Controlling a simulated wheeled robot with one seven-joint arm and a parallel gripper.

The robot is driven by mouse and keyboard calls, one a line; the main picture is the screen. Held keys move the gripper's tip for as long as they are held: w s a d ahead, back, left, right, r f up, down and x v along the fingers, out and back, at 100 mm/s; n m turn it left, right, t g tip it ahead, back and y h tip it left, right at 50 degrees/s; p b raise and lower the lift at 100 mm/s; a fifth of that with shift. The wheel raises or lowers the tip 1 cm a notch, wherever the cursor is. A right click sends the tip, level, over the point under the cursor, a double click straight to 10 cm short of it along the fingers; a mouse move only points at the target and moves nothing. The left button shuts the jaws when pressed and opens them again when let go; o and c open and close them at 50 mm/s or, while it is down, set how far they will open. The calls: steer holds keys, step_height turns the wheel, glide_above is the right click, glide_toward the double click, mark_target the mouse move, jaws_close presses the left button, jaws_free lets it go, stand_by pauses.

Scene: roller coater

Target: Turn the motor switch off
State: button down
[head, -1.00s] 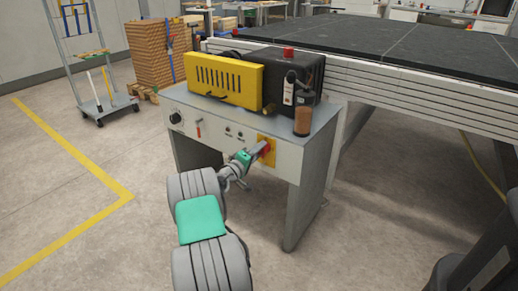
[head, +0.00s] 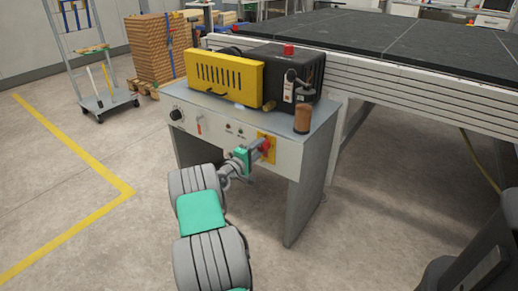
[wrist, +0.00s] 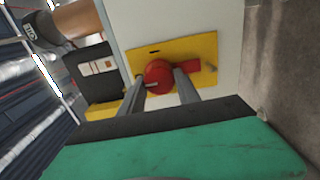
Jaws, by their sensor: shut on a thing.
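The red rotary motor switch (head: 266,146) sits on a yellow plate (head: 271,157) at the right end of the grey cabinet's front panel. In the wrist view the round red knob (wrist: 158,76) is between my two fingers, with a red part of it reaching to the right past the right finger. The yellow plate (wrist: 205,47) shows around it. My gripper (wrist: 163,84) is shut on the knob, one finger on each side. In the head view my gripper (head: 259,148) comes from the lower left and partly covers the switch.
The panel also carries a black dial (head: 176,114), a red lever (head: 199,127) and small buttons. A yellow housing (head: 225,80) and a brown cylinder (head: 303,118) stand on the cabinet top. The black-topped table (head: 400,45) is behind.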

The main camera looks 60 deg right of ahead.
steer(key=shift+f, duration=0.1)
steer(key=c, duration=0.9)
jaws_free()
steer(key=shift+o, duration=0.2)
steer(key=w+a+p, duration=0.1)
steer(key=a, duration=0.6)
steer(key=shift+a+p, duration=0.3)
steer(key=shift+a, duration=0.05)
steer(key=shift+w, duration=0.1)
